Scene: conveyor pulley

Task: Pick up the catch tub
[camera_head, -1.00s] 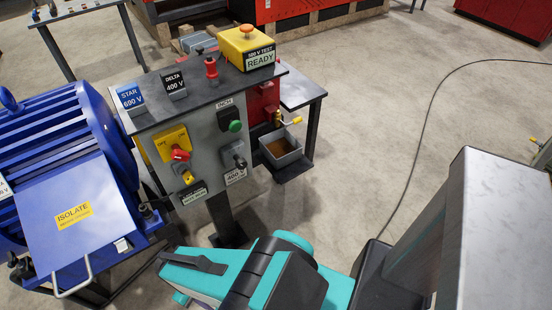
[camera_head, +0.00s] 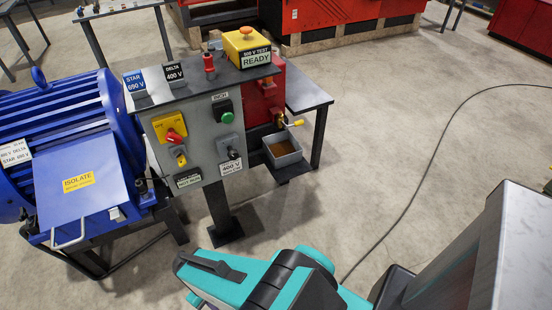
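The catch tub (camera_head: 299,155) is a small grey open box with brown contents. It sits upright on a low dark shelf beside the red unit, right of the grey control panel, below a brass tap with a yellow handle (camera_head: 293,123). My teal and black arm crosses the bottom of the view, nearer to me than the tub and apart from it. My gripper's fingertips do not show, so its opening is hidden.
The control panel (camera_head: 205,115) stands on a dark post left of the tub, with a yellow test box (camera_head: 250,48) on top. A blue motor (camera_head: 70,130) is at left. A dark side table (camera_head: 305,95) stands behind the tub. Open floor lies right, crossed by a cable (camera_head: 413,190).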

